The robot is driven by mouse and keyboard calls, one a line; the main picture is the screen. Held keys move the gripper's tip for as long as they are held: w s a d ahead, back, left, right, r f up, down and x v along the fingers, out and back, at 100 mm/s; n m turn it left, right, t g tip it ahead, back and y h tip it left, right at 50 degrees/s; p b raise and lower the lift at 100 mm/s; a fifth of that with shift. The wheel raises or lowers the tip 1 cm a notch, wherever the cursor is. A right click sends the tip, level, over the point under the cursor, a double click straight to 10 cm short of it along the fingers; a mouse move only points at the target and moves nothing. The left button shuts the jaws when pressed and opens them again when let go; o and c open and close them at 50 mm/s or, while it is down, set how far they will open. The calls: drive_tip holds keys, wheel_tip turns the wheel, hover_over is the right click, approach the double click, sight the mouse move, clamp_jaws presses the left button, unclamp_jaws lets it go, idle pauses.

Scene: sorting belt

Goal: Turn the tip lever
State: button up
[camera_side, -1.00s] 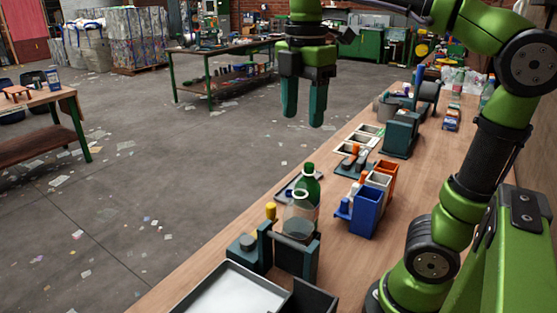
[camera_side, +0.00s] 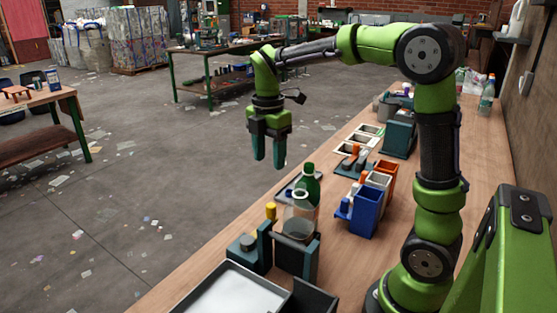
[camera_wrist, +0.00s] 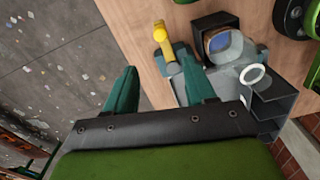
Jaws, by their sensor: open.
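The tip lever, seen as a yellow knob (camera_side: 270,211), stands upright on a teal stand (camera_side: 264,245) near the front end of the bench. My gripper (camera_side: 268,160) is open and empty, pointing down, above and behind the lever in the side view. Its fingers (camera_wrist: 158,68) are apart with nothing between them.
A green-capped bottle (camera_side: 309,181) stands close behind the clear vessel. Blue (camera_side: 364,213) and orange (camera_side: 386,176) bins stand to the right. A white-bottomed tray (camera_side: 235,292) is in front.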

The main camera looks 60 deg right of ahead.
sight(271, 205)
wheel_tip(271, 205, down, 15)
drive_tip(key=shift+s+f, duration=0.1)
drive_tip(key=shift+f, duration=0.1)
idle(0.3)
clamp_jaws()
